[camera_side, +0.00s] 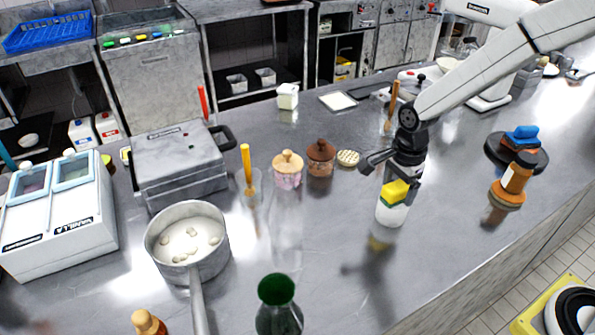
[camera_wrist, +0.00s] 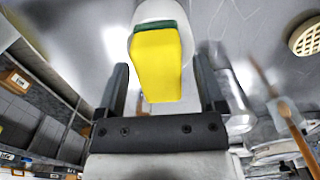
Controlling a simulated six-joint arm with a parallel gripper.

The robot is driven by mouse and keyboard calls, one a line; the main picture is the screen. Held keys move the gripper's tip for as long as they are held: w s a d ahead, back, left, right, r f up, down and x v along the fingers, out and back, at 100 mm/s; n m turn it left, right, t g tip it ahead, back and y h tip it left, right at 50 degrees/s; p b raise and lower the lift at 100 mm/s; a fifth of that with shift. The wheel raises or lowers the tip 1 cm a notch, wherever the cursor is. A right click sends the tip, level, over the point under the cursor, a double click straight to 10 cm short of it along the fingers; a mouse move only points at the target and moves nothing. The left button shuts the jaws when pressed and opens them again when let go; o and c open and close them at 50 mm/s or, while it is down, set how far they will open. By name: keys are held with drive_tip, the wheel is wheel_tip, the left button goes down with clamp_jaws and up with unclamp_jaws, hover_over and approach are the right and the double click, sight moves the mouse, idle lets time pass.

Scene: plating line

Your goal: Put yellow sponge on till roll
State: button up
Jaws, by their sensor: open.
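The yellow sponge (camera_side: 396,191), with a green layer along one side, sits on top of the white till roll (camera_side: 391,214), which stands upright on the steel counter. The sponge looks tilted in the side view. My gripper (camera_side: 390,181) is open just above and around the sponge. In the wrist view the sponge (camera_wrist: 157,65) lies between my two spread fingers (camera_wrist: 162,70), with visible gaps on both sides. The white till roll (camera_wrist: 160,11) shows behind the sponge there. Whether the sponge lies flat on the roll cannot be told.
A pink jar (camera_side: 287,172), a brown jar (camera_side: 320,160) and a round waffle-like item (camera_side: 348,158) stand left of my gripper. A pot (camera_side: 187,243) and a green-topped bottle (camera_side: 278,305) are nearer the camera.

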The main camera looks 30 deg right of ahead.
sight(404, 188)
wheel_tip(404, 188, up, 12)
drive_tip(key=shift+r, duration=0.15)
idle(0.6)
idle(0.5)
drive_tip(key=s+d+f+n+t, duration=0.2)
drive_tip(key=s+f+n, duration=0.6)
drive_tip(key=n, duration=1)
drive_tip(key=s, duration=0.3)
drive_tip(key=shift+s+d+f+t, duration=0.2)
drive_tip(key=shift+d+f+t, duration=0.05)
drive_tip(key=shift+t, duration=0.05)
